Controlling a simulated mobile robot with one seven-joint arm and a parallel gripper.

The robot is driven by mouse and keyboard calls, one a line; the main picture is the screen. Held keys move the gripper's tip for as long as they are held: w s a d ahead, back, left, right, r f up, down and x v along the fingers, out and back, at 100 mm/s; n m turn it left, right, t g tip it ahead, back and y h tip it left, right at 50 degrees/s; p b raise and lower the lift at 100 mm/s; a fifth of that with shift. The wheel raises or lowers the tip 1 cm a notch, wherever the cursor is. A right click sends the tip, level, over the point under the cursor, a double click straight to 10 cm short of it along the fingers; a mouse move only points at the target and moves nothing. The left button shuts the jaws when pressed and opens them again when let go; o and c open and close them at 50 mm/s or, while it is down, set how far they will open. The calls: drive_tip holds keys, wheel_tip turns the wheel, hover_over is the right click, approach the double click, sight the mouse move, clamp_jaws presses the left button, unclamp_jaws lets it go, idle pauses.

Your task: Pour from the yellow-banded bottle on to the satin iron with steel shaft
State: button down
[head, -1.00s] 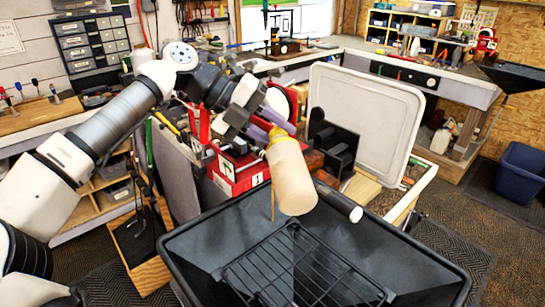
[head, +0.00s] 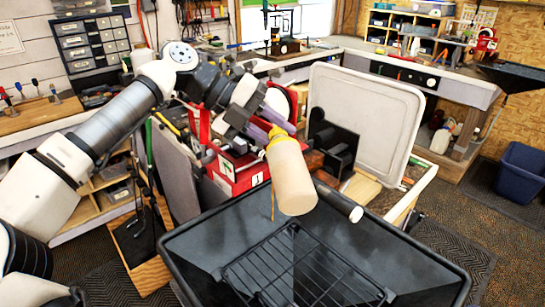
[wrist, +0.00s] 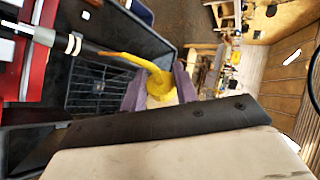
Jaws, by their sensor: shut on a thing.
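My gripper (head: 265,140) is shut on the cream bottle (head: 293,182), its purple finger pads around the yellow-banded end. The bottle is tilted above the black tray. No iron head is clearly visible.
The black tray (head: 205,245) with a wire rack (head: 300,270) lies below the bottle. A dark rod with a white end (head: 352,211) sits right of the bottle. A large white panel (head: 375,115) stands behind.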

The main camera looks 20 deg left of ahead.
drive_tip(key=shift+b, duration=0.3)
drive_tip(key=shift+s+b, duration=0.1)
drive_tip(key=shift+b, duration=0.35)
drive_tip(key=shift+s+d+r+m+t+y+b, duration=0.1)
drive_tip(key=shift+r+m+t+y+b, duration=0.15)
drive_tip(key=shift+r+m+t+b, duration=0.15)
drive_tip(key=shift+s+d+r+m+t+y+b, duration=0.1)
drive_tip(key=shift+r+m+t+y+b, duration=0.2)
drive_tip(key=shift+t+b, duration=0.2)
drive_tip(key=shift+r, duration=0.2)
drive_tip(key=shift+s+r+m+t+y, duration=0.1)
drive_tip(key=shift+r+m+t+y, duration=0.25)
drive_tip(key=shift+r, duration=1)
drive_tip(key=shift+s+r+m+t+y, duration=0.15)
drive_tip(key=shift+r+m+t, duration=0.35)
drive_tip(key=shift+r, duration=0.85)
drive_tip(key=shift+w+r+m+t+y, duration=0.1)
drive_tip(key=shift+r+m+t+y, duration=0.3)
drive_tip(key=shift+r, duration=0.95)
